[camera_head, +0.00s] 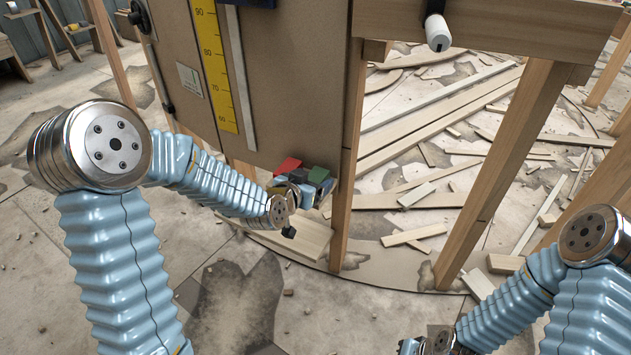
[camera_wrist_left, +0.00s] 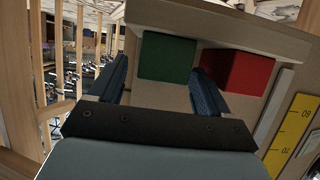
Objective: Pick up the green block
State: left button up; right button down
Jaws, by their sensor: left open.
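The green block (camera_head: 318,174) is at the lower right corner of the upright brown panel, partly hidden by my left gripper. In the left wrist view the green block (camera_wrist_left: 167,57) stands ahead, in the gap between my fingers. My left gripper (camera_head: 305,185) is open; its two blue fingers also show in the left wrist view (camera_wrist_left: 160,75), with nothing visibly clamped. Whether they touch the block I cannot tell. The red block (camera_head: 288,165) is to the left of the green one; in the wrist view the red block (camera_wrist_left: 237,70) is beyond the right finger. My right gripper (camera_head: 408,346) is cut off at the bottom edge.
The brown panel (camera_head: 280,90) carries a yellow scale (camera_head: 213,65) and rises right beside the blocks. A wooden post (camera_head: 345,200) stands just right of them. Another post (camera_head: 500,170) and loose boards (camera_head: 430,115) are further right. Open floor (camera_head: 340,310) lies in front.

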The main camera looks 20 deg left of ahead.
pick_arm(q)
jog(key=x, duration=0.2)
jog(key=shift+w+f, duration=0.15)
jog(key=shift+w, duration=0.05)
jog(key=c, duration=1.1)
jog(key=shift+o, duration=0.2)
